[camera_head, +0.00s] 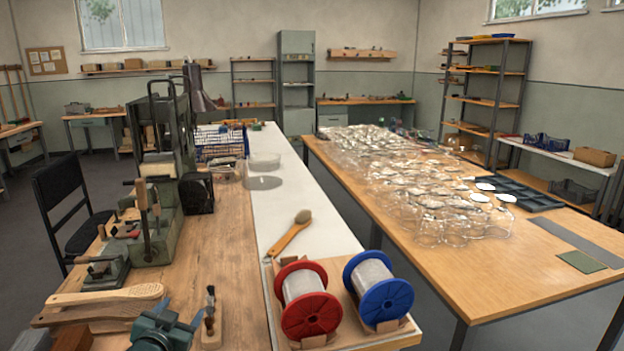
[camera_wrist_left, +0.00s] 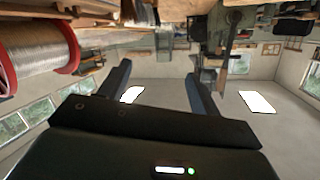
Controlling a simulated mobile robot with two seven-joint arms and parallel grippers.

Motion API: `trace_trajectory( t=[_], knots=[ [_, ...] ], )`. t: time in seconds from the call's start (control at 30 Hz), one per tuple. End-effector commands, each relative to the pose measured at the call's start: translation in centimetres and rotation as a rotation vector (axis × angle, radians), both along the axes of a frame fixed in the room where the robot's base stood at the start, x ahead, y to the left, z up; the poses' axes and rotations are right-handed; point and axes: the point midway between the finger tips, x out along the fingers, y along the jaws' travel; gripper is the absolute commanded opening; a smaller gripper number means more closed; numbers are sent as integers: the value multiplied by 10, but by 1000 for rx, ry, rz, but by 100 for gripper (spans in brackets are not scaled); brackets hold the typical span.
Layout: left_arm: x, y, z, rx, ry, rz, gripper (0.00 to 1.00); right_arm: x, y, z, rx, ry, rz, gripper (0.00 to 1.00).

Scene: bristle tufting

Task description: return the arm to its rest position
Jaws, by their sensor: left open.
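My left gripper (camera_wrist_left: 158,68) shows in the left wrist view with its two dark fingers spread apart. The gap between the fingers is empty, and nothing is held. The wrist view appears upside down, with the bench along its top and the ceiling lights below. The spool with a red flange (camera_wrist_left: 35,55) is at the upper left of that view, apart from the fingers. My right gripper is in neither view.
The red spool (camera_head: 308,300) and blue spool (camera_head: 378,290) stand at the bench's front. A brush (camera_head: 290,234) lies behind them. A wooden brush body (camera_head: 105,295), a teal vise (camera_head: 165,328) and a tall machine (camera_head: 160,150) occupy the left. Clear glassware (camera_head: 430,190) crowds the right table.

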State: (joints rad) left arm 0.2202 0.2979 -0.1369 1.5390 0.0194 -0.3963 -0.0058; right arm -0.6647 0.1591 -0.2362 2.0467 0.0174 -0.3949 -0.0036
Motion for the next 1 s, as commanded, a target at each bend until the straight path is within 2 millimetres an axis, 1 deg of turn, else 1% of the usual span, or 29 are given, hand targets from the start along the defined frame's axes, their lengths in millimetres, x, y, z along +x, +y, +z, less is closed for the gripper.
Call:
trace_trajectory(
  t=[0.03, 0.07, 0.1, 0.17, 0.2, 0.23, 0.27, 0.3, 0.37, 0.4, 0.5, 0.6, 0.7, 1.0],
  knots=[
    [-24, -15, -26, -15, 40, -23, 63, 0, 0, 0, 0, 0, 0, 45],
    [-38, -24, -38, -23, 61, -36, 63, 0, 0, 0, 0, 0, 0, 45],
    [-59, -36, -55, -38, 91, -53, 63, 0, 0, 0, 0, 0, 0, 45],
    [-94, -54, -79, -63, 138, -78, 63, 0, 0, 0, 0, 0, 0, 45],
    [-118, -67, -93, -82, 170, -94, 63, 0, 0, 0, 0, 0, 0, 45],
    [-137, -76, -102, -97, 194, -104, 63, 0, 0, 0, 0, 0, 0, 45],
    [-156, -84, -110, -114, 217, -113, 63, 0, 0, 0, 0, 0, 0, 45],
    [-181, -94, -119, -135, 247, -125, 63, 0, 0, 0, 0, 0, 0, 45],
    [-216, -109, -128, -167, 290, -136, 63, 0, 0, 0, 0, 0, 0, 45],
    [-236, -116, -132, -187, 314, -143, 63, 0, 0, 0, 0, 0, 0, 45],
    [-277, -131, -136, -230, 364, -149, 63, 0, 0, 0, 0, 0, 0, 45],
    [-302, -139, -137, -257, 395, -151, 63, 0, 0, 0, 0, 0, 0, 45],
    [-313, -143, -137, -269, 409, -152, 63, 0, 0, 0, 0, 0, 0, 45],
    [-315, -143, -137, -271, 411, -152, 63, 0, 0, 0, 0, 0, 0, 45]
  ],
)
